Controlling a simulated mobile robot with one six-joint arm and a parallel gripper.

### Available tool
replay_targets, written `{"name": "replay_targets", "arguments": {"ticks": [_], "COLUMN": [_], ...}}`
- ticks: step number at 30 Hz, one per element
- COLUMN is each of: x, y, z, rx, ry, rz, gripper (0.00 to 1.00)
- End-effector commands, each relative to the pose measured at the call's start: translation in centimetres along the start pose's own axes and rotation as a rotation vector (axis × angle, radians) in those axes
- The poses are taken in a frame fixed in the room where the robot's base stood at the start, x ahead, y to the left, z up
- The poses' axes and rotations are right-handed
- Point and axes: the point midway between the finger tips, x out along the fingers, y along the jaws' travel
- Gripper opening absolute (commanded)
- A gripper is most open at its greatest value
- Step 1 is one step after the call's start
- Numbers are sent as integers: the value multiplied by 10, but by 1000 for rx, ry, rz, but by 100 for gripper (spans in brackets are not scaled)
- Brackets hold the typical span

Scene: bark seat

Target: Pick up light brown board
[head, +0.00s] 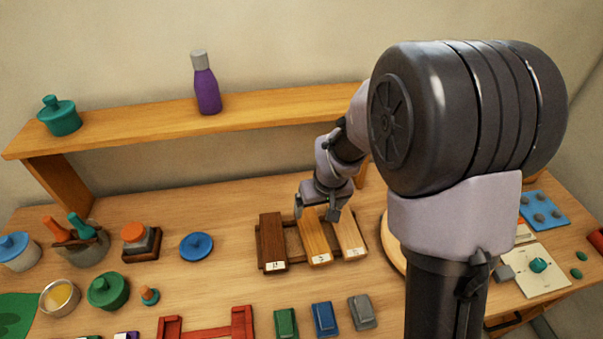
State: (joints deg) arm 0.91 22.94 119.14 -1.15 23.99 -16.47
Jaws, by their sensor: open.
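Three narrow wooden boards lie side by side on a dark brown wooden rack (291,237) on the table. The left one is a dark brown board (272,238), the middle one is an orange-brown board (315,243), and the right one is a light brown board (349,236). Each has a small white label at its near end. My gripper (318,213) is open, just above the far ends of the middle and right boards. It hides part of those ends. I cannot tell whether its fingers touch a board.
A raised shelf (270,108) runs behind, with a purple bottle (206,88) and a green lidded pot (60,115). A blue lid (196,246) lies left of the boards. Green, blue (324,319) and grey blocks stand in front. My arm covers the right side.

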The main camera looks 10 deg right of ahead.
Motion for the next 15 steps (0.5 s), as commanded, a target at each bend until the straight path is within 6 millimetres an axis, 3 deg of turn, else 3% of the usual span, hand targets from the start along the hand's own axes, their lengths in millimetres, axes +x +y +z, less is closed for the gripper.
{"name": "replay_targets", "arguments": {"ticks": [3, 9, 15], "x": [40, 97, 123], "y": [0, 0, 1], "z": [4, 4, 4], "rx": [-1, 2, 2], "ry": [-6, -5, -3], "rz": [0, -1, 0], "gripper": [89, 89, 89]}}
